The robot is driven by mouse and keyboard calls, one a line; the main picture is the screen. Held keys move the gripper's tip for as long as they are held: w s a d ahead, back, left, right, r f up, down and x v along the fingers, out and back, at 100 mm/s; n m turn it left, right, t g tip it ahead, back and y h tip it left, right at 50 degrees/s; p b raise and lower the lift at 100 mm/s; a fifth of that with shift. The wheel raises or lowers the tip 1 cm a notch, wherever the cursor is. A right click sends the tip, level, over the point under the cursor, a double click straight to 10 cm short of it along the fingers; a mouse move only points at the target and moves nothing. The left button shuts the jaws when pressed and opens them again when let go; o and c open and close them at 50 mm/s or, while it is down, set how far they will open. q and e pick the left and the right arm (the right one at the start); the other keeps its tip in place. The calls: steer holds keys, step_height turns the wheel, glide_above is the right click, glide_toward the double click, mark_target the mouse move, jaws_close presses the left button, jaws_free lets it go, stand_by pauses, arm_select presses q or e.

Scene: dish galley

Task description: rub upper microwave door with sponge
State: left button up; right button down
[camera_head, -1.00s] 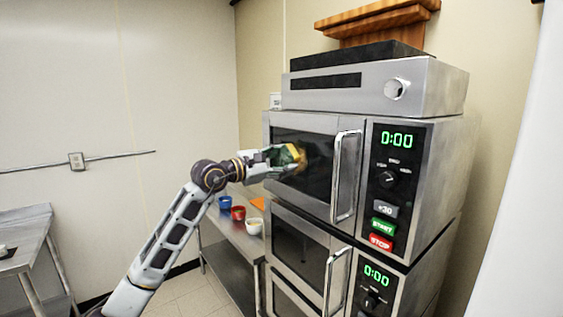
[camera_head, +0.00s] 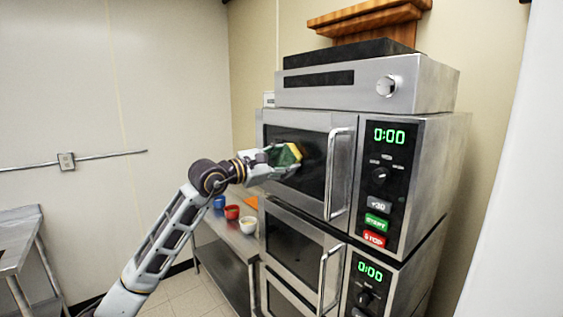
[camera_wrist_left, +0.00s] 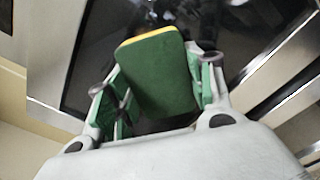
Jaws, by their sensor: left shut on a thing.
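The upper microwave door (camera_head: 316,150) has a dark glass window, a silver frame and a vertical handle (camera_head: 338,178) on its right side; it is shut. My left gripper (camera_head: 284,160) is in front of the left half of the window. It is shut on a green and yellow sponge (camera_head: 292,153), which also shows in the left wrist view (camera_wrist_left: 158,78) between the two green-padded fingers (camera_wrist_left: 160,95). The sponge is at or very near the glass; I cannot tell whether it touches. My right gripper is not in view.
A second microwave (camera_head: 295,250) stands below, its handle (camera_head: 326,280) sticking out. A steel table (camera_head: 225,245) on the left holds a blue cup, a red cup (camera_head: 232,212) and a white cup (camera_head: 248,225). A silver appliance (camera_head: 370,85) sits on top.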

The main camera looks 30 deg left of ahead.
mark_target(301, 162)
arm_select(q)
steer(key=shift+d, duration=0.15)
steer(key=shift+s+d+b, duration=0.2)
steer(key=shift+s+d, duration=0.2)
steer(key=shift+d, duration=0.45)
steer(key=shift+s+d+b, duration=0.2)
steer(key=shift+s+d, duration=0.15)
steer(key=shift+d, duration=0.5)
steer(key=shift+b, duration=0.35)
steer(key=shift+a, duration=0.1)
